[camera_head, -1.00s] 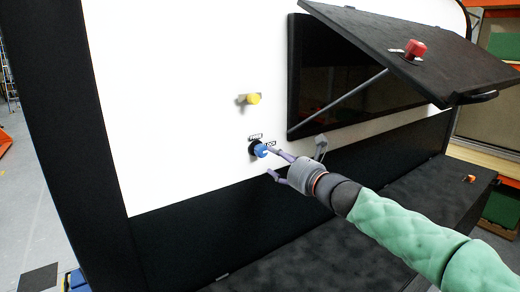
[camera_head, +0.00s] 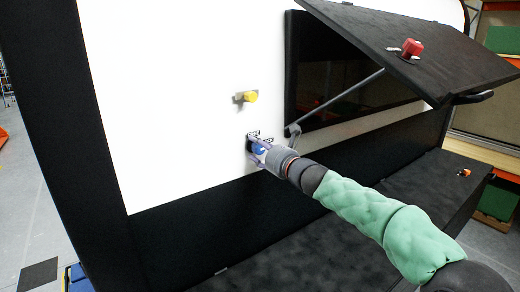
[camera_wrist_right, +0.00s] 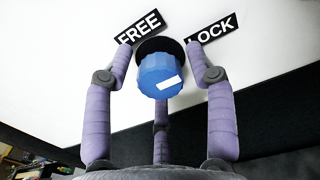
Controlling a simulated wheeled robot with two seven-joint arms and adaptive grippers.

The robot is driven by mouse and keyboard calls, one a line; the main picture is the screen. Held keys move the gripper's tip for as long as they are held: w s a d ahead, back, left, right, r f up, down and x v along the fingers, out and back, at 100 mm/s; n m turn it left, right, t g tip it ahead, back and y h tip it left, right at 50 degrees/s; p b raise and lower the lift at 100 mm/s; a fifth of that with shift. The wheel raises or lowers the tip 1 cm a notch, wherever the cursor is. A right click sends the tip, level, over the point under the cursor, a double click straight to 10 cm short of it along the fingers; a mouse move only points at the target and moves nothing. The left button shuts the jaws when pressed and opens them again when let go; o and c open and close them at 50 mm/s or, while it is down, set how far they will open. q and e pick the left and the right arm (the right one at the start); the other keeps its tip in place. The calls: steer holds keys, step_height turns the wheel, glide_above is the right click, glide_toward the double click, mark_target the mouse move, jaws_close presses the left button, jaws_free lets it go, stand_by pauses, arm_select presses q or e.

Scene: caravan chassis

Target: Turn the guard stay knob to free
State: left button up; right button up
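The blue knob (camera_head: 259,149) is on the white wall panel, mostly covered by my right gripper (camera_head: 257,147) in the head view. In the wrist view the knob (camera_wrist_right: 158,78) shows whole on a black base, with a white mark slanting across its lower right face. A FREE label (camera_wrist_right: 138,28) is at its upper left and a LOCK label (camera_wrist_right: 212,33) at its upper right. My right gripper's purple fingers (camera_wrist_right: 160,52) stand around the knob, with gaps visible on both sides. A third finger is below, partly hidden behind the knob. My left gripper is not in view.
A yellow knob (camera_head: 250,96) is on the wall above the blue one. A raised black hatch (camera_head: 385,45) with a red knob (camera_head: 412,47) is held by a strut (camera_head: 345,98) at the right. A grey bracket (camera_head: 294,130) is close to my gripper. A black ledge (camera_head: 290,250) is below.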

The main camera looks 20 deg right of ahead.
steer(key=c, duration=0.8)
steer(key=shift+o, duration=0.2)
steer(key=n+b, duration=0.2)
steer(key=b, duration=0.1)
steer(key=shift+n, duration=0.4)
steer(key=n+b, duration=0.3)
steer(key=n, duration=0.1)
steer(key=shift+n, duration=0.3)
steer(key=n+b, duration=0.3)
steer(key=n, duration=0.2)
steer(key=n+b, duration=0.3)
steer(key=n, duration=0.2)
steer(key=shift+n, duration=0.4)
